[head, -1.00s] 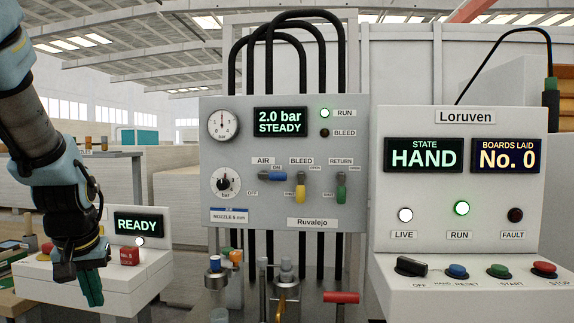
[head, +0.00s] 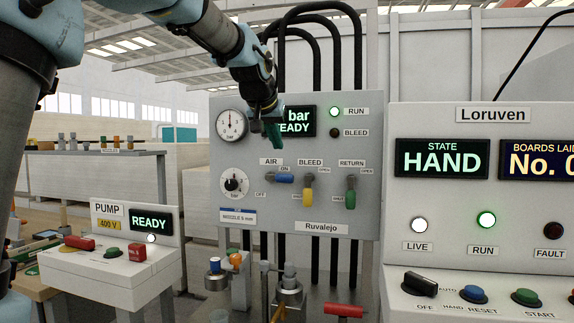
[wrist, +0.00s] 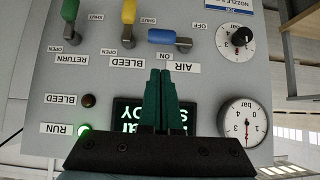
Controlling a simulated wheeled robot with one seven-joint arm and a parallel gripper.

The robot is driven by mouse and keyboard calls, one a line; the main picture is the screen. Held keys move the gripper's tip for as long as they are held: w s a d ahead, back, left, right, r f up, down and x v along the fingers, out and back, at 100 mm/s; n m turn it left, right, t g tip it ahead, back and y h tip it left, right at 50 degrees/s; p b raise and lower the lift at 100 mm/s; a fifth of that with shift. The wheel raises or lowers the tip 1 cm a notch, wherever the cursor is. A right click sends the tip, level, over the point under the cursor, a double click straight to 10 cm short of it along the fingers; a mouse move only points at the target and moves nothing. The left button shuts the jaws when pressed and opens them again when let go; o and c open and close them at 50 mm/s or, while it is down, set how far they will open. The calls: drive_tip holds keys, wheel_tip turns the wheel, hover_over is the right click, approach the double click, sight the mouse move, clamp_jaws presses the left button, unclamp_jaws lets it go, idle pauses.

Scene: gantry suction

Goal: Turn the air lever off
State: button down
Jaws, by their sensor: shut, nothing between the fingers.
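The air lever has a blue handle (head: 284,178) and lies level, pointing right to the ON label, on the grey Ruvalejo panel (head: 290,215). It also shows in the wrist view (wrist: 163,36), where the panel appears upside down. My gripper (head: 272,140) is in front of the panel, above the air lever and over the left part of the pressure display (head: 301,122). In the wrist view my green fingers (wrist: 160,72) are together, with nothing between them, and their tips point toward the lever but stay apart from it.
The yellow bleed lever (head: 308,196) and green return lever (head: 350,192) hang down to the right of the air lever. A dial knob (head: 234,184) is to its left. The Loruven console (head: 470,130) stands at the right, the pump box (head: 110,265) at the lower left.

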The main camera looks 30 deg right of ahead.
sight(284, 175)
drive_tip(key=p+x, duration=0.3)
drive_tip(key=x, duration=0.6)
drive_tip(key=shift+w, duration=0.1)
drive_tip(key=shift+w+d+f, duration=0.2)
drive_tip(key=shift+w+f, duration=0.05)
drive_tip(key=shift+f, duration=0.15)
drive_tip(key=shift+d, duration=0.1)
drive_tip(key=shift+s+f, duration=0.15)
